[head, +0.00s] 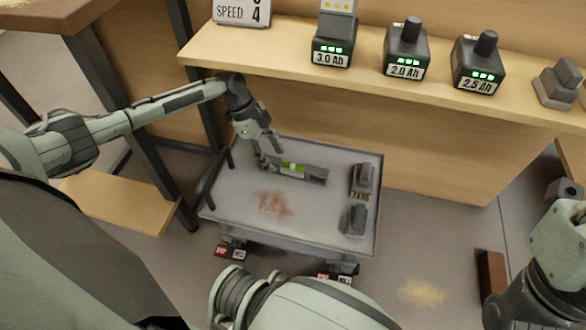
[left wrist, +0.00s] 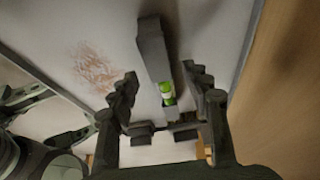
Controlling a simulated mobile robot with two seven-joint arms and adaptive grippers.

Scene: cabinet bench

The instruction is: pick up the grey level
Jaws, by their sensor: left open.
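The grey level (head: 312,174) lies flat on the grey top of a low cart (head: 235,188), with a bright green vial section near its left end. My left gripper (head: 268,164) is at that left end, pointing down, with its fingers open. In the left wrist view, the level (left wrist: 152,50) runs lengthwise between the two spread fingers of my left gripper (left wrist: 161,76), with clear gaps on both sides. The green vial shows near the palm. My right arm shows only in part at the lower right edge of the head view; its fingers are not visible.
Two dark blocks (head: 362,180) (head: 356,219) lie on the cart's right side. A reddish-brown stain (head: 273,203) marks its top. A wooden shelf (head: 290,65) behind the cart bears several battery packs (head: 406,48). The cart's handle (head: 215,180) stands at its left.

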